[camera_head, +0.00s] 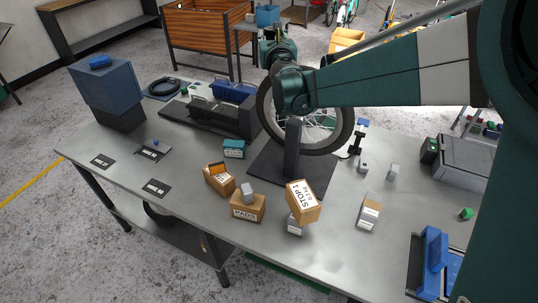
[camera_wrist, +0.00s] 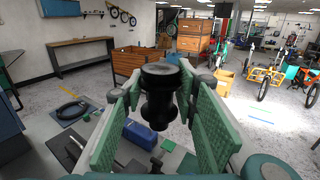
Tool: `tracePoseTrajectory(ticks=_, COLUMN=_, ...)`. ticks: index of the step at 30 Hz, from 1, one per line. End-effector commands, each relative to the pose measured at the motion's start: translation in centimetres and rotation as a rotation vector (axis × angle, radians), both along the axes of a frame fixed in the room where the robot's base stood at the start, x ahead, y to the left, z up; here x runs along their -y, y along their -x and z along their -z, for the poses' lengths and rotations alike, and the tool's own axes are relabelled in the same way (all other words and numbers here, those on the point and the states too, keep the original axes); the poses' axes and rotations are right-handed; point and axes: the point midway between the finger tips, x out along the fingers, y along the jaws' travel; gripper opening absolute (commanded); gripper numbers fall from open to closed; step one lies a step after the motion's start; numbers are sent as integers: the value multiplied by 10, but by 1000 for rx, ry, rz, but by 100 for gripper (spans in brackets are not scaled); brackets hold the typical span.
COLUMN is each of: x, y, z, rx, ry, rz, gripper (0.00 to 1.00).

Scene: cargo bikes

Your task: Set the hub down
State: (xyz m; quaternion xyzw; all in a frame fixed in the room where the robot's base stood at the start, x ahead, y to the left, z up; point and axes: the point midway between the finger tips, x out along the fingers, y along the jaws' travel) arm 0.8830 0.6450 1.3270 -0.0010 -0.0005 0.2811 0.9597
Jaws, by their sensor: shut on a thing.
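The hub (camera_wrist: 158,98) is a black spool-shaped part with wide round ends. In the wrist view it stands roughly upright between the green pads of my gripper (camera_wrist: 158,76), which is shut on it. In the head view my gripper (camera_head: 272,40) is raised at the back of the workbench, above the spoked wheel (camera_head: 336,138); the hub is hard to make out there. Dark label cards lie on the bench's left part: one at the far left (camera_head: 102,161), one with a small blue piece on it (camera_head: 146,156), and one nearer the front (camera_head: 157,188).
The wheel stands upright in a dark stand (camera_head: 292,150). Open cardboard boxes (camera_head: 247,212) and a tilted box marked STOP (camera_head: 302,203) occupy the front middle.

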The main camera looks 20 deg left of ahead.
Motion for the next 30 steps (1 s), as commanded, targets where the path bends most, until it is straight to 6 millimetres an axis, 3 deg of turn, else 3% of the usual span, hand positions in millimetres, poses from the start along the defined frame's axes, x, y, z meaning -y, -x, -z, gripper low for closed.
tracePoseTrajectory(ticks=14, x=-64, y=22, z=45, rx=-2, ry=1, rz=147, gripper=14)
tracePoseTrajectory(ticks=30, x=-122, y=26, z=124, rx=-4, ry=4, rz=374, gripper=14)
